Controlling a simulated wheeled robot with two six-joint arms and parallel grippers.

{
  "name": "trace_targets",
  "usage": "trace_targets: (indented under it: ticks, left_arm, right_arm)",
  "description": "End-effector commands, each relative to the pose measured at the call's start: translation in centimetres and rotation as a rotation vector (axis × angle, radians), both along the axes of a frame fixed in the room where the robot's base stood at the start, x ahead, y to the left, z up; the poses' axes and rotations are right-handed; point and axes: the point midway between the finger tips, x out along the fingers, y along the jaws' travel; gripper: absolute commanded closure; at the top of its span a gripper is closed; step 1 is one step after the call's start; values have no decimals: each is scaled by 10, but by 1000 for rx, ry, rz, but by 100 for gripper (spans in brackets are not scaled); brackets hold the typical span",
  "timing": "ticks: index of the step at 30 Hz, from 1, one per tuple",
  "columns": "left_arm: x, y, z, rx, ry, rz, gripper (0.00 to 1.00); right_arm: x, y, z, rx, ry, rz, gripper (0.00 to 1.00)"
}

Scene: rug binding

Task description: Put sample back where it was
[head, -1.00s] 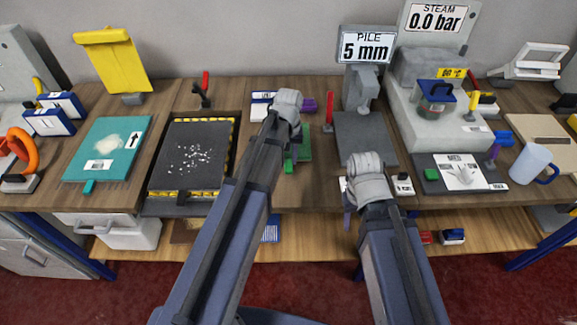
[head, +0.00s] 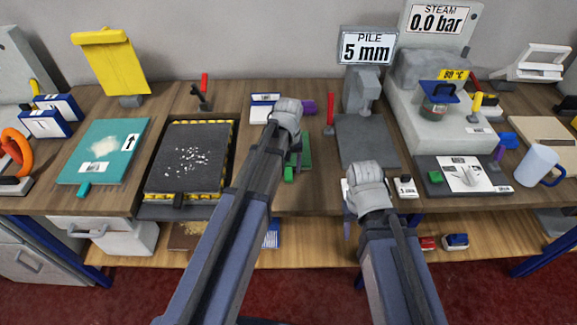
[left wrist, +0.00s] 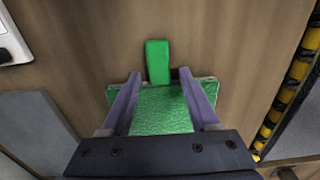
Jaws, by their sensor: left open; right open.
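A green sample (head: 304,152) with a green tab (head: 288,173) lies on the table between the dark tray and the pile gauge. In the left wrist view the sample (left wrist: 162,108) lies flat under my left gripper (left wrist: 159,75). Its two fingers are apart and empty, with the tab (left wrist: 158,60) ahead between their tips. In the head view my left arm hides part of the sample. I cannot tell whether the fingers touch it. My right gripper (head: 350,195) is open and empty at the table's front edge, below the gauge.
The dark tray (head: 230,132) with white specks on its pad is left of the sample. A teal sample (head: 88,147) lies further left. The pile gauge (head: 365,140) reads 5 mm. A steam unit (head: 440,130) and blue mug (head: 537,163) stand right. A red-handled tool (head: 330,115) stands behind.

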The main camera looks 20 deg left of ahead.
Motion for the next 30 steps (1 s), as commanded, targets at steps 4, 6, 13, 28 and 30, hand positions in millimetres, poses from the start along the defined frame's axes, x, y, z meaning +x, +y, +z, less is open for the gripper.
trace_targets:
  ticks: [4,6,13,28,30]
  left_arm:
    - [0,0,0,0,0,0,39]
    - [0,0,1,0,0,0,39]
    - [0,0,13,0,0,0,39]
    - [0,0,83,0,0,0,39]
    - [0,0,94,0,0,0,39]
  right_arm:
    - [0,0,0,0,0,0,50]
    - [0,0,1,0,0,0,50]
    - [0,0,13,0,0,0,50]
    - [0,0,83,0,0,0,50]
    - [0,0,94,0,0,0,50]
